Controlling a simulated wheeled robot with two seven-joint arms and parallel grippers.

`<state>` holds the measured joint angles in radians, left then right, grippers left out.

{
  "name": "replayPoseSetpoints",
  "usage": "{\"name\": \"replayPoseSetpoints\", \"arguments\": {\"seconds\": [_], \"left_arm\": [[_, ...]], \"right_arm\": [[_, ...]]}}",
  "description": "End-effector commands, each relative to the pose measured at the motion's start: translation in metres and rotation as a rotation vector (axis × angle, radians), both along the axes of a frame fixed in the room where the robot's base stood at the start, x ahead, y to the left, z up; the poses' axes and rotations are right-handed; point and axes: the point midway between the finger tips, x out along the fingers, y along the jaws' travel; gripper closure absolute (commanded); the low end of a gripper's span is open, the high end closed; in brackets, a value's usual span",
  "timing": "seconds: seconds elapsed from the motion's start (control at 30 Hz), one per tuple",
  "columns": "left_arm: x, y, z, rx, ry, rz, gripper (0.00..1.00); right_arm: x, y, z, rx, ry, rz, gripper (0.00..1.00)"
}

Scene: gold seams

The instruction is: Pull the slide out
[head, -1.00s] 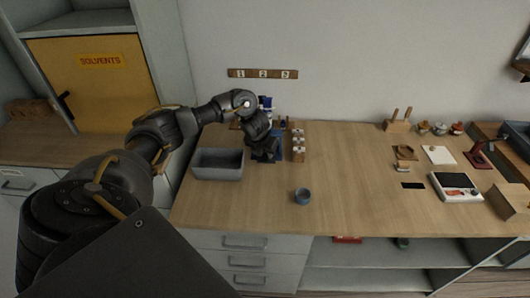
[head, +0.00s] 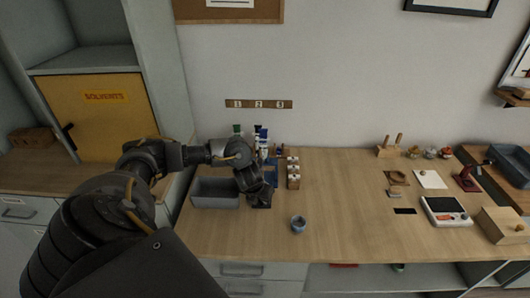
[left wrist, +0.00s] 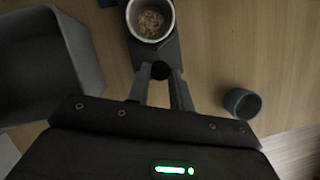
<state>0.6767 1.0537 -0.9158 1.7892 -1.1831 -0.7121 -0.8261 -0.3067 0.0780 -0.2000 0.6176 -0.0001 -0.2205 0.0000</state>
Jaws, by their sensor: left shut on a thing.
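In the left wrist view the slide (left wrist: 172,55) is a dark grey bar with a round black knob (left wrist: 160,70) at its near end. A pale round cup (left wrist: 150,18) holding reddish-brown grains sits on or in it. My left gripper (left wrist: 161,78) is shut on the knob, one finger on each side. In the head view my left gripper (head: 258,198) is low over the bench, right of the grey bin, and hides the slide. Blue and white upright parts (head: 262,138) and a green top (head: 237,130) show behind my arm. My right gripper is not in view.
A grey open bin (head: 215,203) stands close left of my gripper. A small blue-grey cup (head: 298,225) stands to the front right, also in the left wrist view (left wrist: 242,102). A wooden rack (head: 293,172) stands just right. The bench middle (head: 345,205) is clear.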

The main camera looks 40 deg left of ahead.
Motion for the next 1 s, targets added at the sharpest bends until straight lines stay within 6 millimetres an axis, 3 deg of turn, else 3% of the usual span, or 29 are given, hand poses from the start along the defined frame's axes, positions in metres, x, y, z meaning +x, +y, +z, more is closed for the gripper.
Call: {"name": "replayPoseSetpoints", "arguments": {"seconds": [0.27,0.3,0.47,0.77,1.0], "left_arm": [[0.001,0.0,0.0,0.002,-0.002,0.002,1.0],[0.001,-0.001,0.0,0.002,-0.002,0.002,0.76],[0.001,0.0,0.0,0.002,-0.003,0.001,0.56],[0.001,-0.001,0.002,0.002,-0.003,0.0,0.56],[-0.011,-0.005,0.036,0.002,-0.007,-0.004,0.56]], "right_arm": [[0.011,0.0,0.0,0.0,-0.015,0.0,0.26],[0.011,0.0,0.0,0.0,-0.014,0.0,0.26],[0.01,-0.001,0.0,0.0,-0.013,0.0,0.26],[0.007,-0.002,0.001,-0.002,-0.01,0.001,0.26],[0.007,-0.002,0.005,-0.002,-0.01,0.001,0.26]]}}
